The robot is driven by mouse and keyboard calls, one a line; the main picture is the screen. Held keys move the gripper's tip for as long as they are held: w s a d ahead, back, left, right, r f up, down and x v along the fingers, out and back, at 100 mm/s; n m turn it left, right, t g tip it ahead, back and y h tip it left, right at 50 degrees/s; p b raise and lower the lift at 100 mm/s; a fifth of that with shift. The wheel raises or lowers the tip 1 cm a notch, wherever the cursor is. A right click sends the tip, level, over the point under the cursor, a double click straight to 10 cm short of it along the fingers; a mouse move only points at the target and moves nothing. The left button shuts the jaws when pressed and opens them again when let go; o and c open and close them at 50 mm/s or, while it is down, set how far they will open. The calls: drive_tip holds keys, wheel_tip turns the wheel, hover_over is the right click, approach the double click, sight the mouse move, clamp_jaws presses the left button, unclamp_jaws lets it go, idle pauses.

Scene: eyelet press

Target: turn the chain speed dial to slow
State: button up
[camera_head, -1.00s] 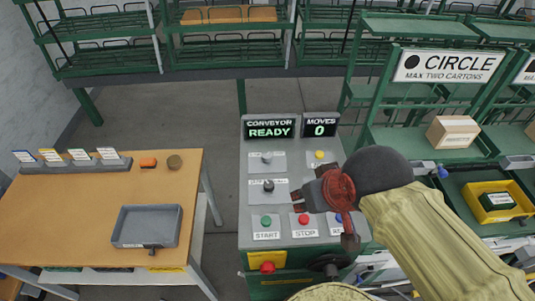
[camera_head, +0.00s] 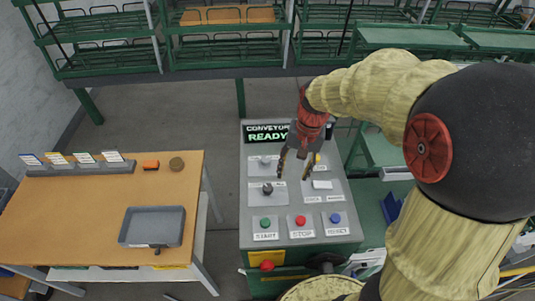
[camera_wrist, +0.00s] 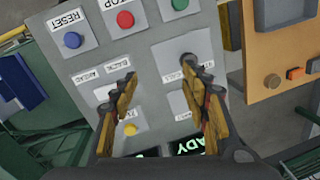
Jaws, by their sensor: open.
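A black dial knob (camera_head: 267,188) stands on a pale plate at the left of the grey control panel (camera_head: 340,208). The wrist view shows the knob (camera_wrist: 189,60) beyond the right finger's tip, its plate label partly hidden and not legible. A second, smaller knob (camera_head: 265,160) sits above it in the head view. I cannot read which one is marked for chain speed. My gripper (camera_head: 294,172) is open and empty, pointing down over the panel, right of the black knob. In the wrist view, my gripper (camera_wrist: 172,84) has its fingers wide apart with panel surface between them.
A green button (camera_head: 265,222), a red button (camera_head: 300,220) and a blue button (camera_head: 335,217) line the panel's front. A display (camera_head: 267,132) reads CONVEYOR READY. A yellow button (camera_wrist: 130,128) is near the left finger. A wooden table (camera_head: 70,205) holds a grey tray (camera_head: 128,226).

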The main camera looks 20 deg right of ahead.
sight(267, 158)
drive_tip(key=w+f+m, duration=0.2)
drive_tip(key=w, duration=0.2)
drive_tip(key=w+f+m+y+p, duration=0.1)
drive_tip(key=w+f+m, duration=0.1)
drive_tip(key=w+m, duration=0.1)
drive_tip(key=w+d+f+m+y, duration=0.1)
drive_tip(key=w+f+m, duration=0.1)
drive_tip(key=w, duration=0.3)
drive_tip(key=shift+w+f+m+g+p, duration=0.15)
drive_tip(key=shift+f+m+g+p, duration=0.2)
drive_tip(key=shift+f, duration=0.25)
drive_tip(key=w+r+m+t, duration=0.1)
drive_tip(key=w+r+m, duration=0.1)
drive_tip(key=w+m, duration=0.2)
drive_tip(key=shift+m+y, duration=0.5)
drive_tip(key=shift+m, duration=0.15)
drive_tip(key=shift+a+r+b+x, duration=0.1)
drive_tip(key=shift+a+b+x, duration=0.1)
drive_tip(key=shift+x, duration=1.15)
drive_tip(key=shift+a+r+b+x, duration=0.1)
drive_tip(key=shift+b+x, duration=0.05)
drive_tip(key=shift+x, duration=1.2)
drive_tip(key=shift+a+b+x, duration=0.2)
drive_tip(key=shift+x, duration=1.15)
drive_tip(key=shift+w+r, duration=0.1)
drive_tip(key=c, duration=0.3)
drive_tip(key=shift+d, duration=0.1)
drive_tip(key=c, duration=0.8)
drive_tip(key=shift+c, duration=0.2)
